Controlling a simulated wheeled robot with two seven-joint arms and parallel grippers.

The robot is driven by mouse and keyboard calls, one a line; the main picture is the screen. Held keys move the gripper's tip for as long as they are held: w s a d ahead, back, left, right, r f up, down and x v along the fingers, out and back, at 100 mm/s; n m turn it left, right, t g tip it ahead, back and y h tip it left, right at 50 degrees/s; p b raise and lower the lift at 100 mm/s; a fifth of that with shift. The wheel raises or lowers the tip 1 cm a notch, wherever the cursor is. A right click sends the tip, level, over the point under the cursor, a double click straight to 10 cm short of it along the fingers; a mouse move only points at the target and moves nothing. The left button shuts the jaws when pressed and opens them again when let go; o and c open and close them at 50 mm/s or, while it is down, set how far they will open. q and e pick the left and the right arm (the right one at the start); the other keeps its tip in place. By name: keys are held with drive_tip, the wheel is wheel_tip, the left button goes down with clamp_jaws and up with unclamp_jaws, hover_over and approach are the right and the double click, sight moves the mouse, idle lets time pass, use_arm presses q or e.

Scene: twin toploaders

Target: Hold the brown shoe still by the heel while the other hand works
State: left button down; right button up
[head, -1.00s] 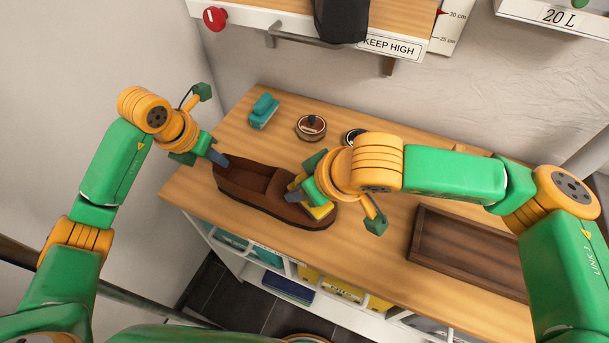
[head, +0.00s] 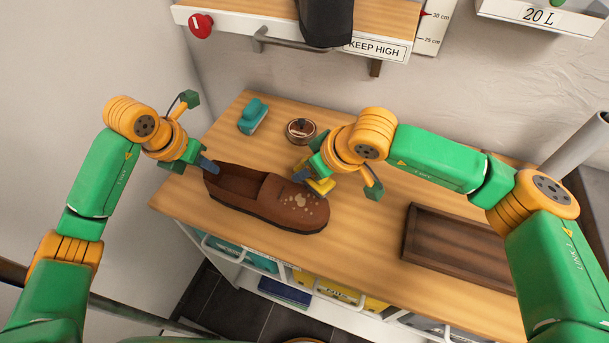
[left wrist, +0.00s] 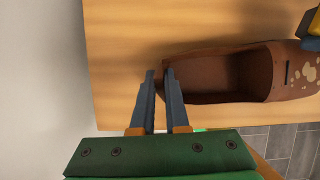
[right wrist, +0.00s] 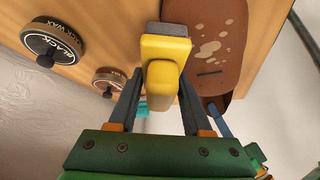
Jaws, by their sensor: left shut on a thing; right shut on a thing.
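The brown shoe (head: 248,205) lies on the wooden bench, heel to the left and toe to the right. Pale spots show on its toe; they also show in the right wrist view (right wrist: 212,45). My left gripper (head: 207,166) is at the heel end, its fingers (left wrist: 160,78) shut on the heel's rim in the left wrist view. My right gripper (right wrist: 158,85) is shut on a yellow tool (right wrist: 166,48) with a grey face. In the head view the yellow tool (head: 321,187) is at the far edge of the toe; I cannot tell whether it touches.
A teal brush (head: 252,116) and a round tin (head: 301,131) stand at the back of the bench. A black-labelled tin (right wrist: 52,42) shows in the right wrist view. An empty-looking wooden tray (head: 458,248) lies at right. A shelf with a rail (head: 300,42) hangs above.

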sight(286, 200)
drive_tip(key=s, duration=0.2)
drive_tip(key=s+a, duration=0.1)
drive_tip(key=s, duration=0.1)
drive_tip(key=s+a, duration=0.1)
drive_tip(key=s, duration=0.2)
drive_tip(key=shift+a, duration=0.15)
drive_tip(key=shift+w+a, duration=0.1)
drive_tip(key=shift+a, duration=0.2)
drive_tip(key=shift+w+r, duration=0.15)
drive_tip(key=shift+w, duration=0.15)
drive_tip(key=shift+w+d, duration=0.35)
drive_tip(key=shift+w, duration=0.75)
drive_tip(key=shift+w+d, duration=0.3)
drive_tip(key=shift+w, duration=0.75)
drive_tip(key=shift+w+d, duration=0.35)
drive_tip(key=shift+w, duration=0.75)
drive_tip(key=shift+s+a, duration=0.35)
drive_tip(key=shift+s, duration=0.8)
drive_tip(key=shift+s+a, duration=0.4)
drive_tip(key=shift+s, duration=0.7)
drive_tip(key=shift+s+a, duration=0.35)
drive_tip(key=shift+s, duration=0.8)
wheel_tip(286, 200, up, 8)
use_arm(q)
drive_tip(key=c, duration=0.8)
unclamp_jaws()
drive_tip(key=shift+c, duration=0.2)
use_arm(e)
drive_tip(key=shift+s, duration=0.1)
